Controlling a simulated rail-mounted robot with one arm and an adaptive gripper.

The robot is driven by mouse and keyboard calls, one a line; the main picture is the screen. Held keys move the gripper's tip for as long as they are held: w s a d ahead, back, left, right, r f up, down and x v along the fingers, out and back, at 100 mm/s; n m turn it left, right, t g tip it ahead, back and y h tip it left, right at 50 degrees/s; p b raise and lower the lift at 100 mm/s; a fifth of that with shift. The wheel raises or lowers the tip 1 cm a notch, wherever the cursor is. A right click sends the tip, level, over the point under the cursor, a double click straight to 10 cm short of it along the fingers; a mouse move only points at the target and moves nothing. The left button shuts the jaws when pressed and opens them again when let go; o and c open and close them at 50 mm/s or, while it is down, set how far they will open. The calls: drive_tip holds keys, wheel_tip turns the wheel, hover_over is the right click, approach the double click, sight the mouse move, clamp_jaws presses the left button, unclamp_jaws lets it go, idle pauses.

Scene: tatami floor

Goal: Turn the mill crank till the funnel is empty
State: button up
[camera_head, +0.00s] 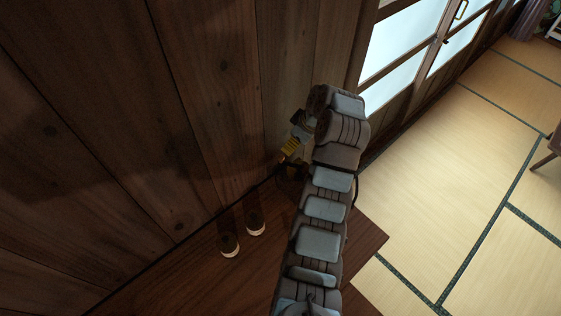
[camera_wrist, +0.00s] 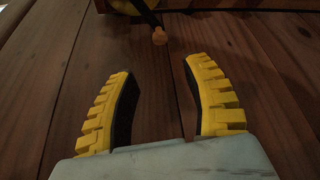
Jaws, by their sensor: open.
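My gripper (camera_wrist: 160,70) is open, with its two yellow fingers apart and nothing between them. Ahead of the fingertips in the wrist view is a dark crank rod (camera_wrist: 148,17) ending in a small round brown knob (camera_wrist: 159,37). The knob is apart from both fingers, roughly in line with the gap. Part of the mill's wooden body (camera_wrist: 126,4) shows at the top edge; its funnel is out of frame. In the head view my gripper (camera_head: 288,152) is near the wall, left of my arm. A dark shape (camera_head: 291,172) below it is partly hidden, too dim to make out.
Two small cup-like containers (camera_head: 228,244) (camera_head: 255,223) stand on the wooden table (camera_head: 185,275) near the plank wall (camera_head: 150,120). The wall is close behind my gripper. Open tatami floor (camera_head: 440,190) lies to the right.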

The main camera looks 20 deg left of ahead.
sight(281, 157)
drive_tip(key=b+x, duration=0.1)
drive_tip(key=x, duration=1.1)
drive_tip(key=shift+f, duration=0.1)
clamp_jaws()
